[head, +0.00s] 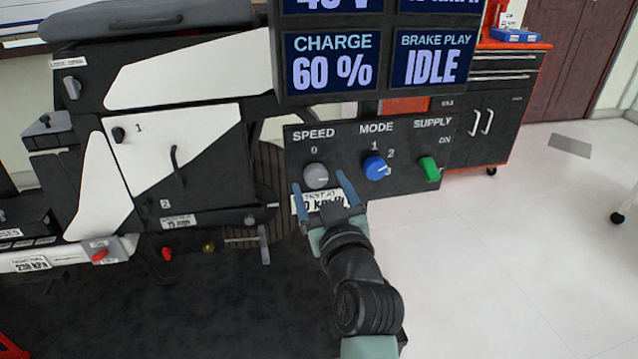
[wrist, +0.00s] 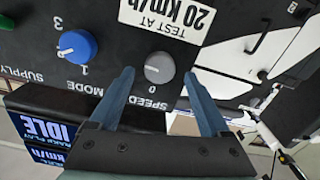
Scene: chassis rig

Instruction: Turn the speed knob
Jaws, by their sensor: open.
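The grey speed knob (head: 316,176) sits under the SPEED label and a 0 mark on the black control panel (head: 400,190). It also shows in the wrist view (wrist: 159,67), ahead of and between my fingers. My gripper (head: 324,191) is open, with one blue finger on each side of the knob in the head view. In the wrist view my gripper (wrist: 155,82) holds nothing. I cannot tell whether a finger touches the knob. A white label reading TEST AT 20 km/h (wrist: 168,17) is beside the knob; my gripper partly covers it in the head view.
A blue mode knob (head: 376,168) and a green supply switch (head: 429,169) are right of the speed knob. Above the panel, a display (head: 375,62) reads CHARGE 60 % and BRAKE PLAY IDLE. A black and white motorcycle-like machine (head: 180,140) stands at left.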

